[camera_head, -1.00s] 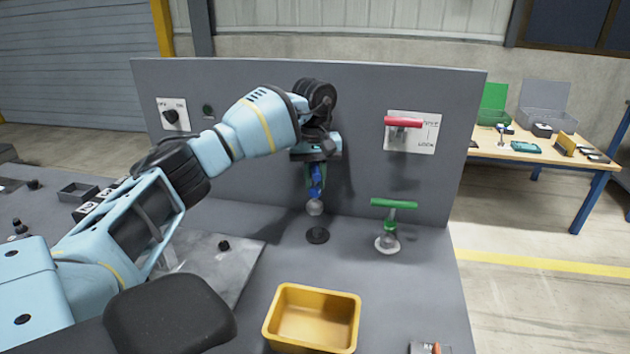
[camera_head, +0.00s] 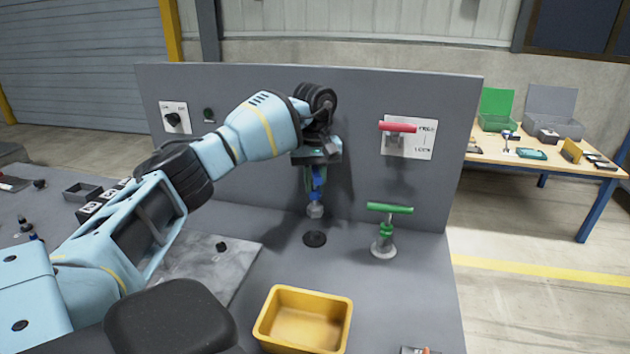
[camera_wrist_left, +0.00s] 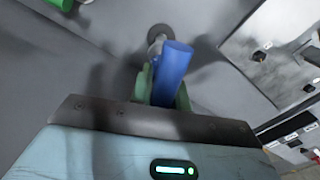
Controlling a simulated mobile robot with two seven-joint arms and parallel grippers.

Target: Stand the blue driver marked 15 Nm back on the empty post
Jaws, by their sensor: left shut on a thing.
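The blue driver (camera_head: 318,183) is upright in my left gripper (camera_head: 313,178), which is shut on it. Its pale lower end hangs just above a dark round base (camera_head: 314,239) on the grey bench. In the left wrist view the blue driver (camera_wrist_left: 172,68) sits between the green fingers of the left gripper (camera_wrist_left: 162,85), with the dark round base (camera_wrist_left: 160,32) beyond its end. A green T-handled driver (camera_head: 389,209) stands on a pale round base to the right. The 15 Nm mark cannot be read. My right gripper is not in view.
A yellow bin (camera_head: 303,318) stands at the front of the bench. A grey upright panel (camera_head: 260,100) behind carries a red handle (camera_head: 397,127) and a black knob (camera_head: 173,119). A metal plate (camera_head: 215,262) lies left of the dark base.

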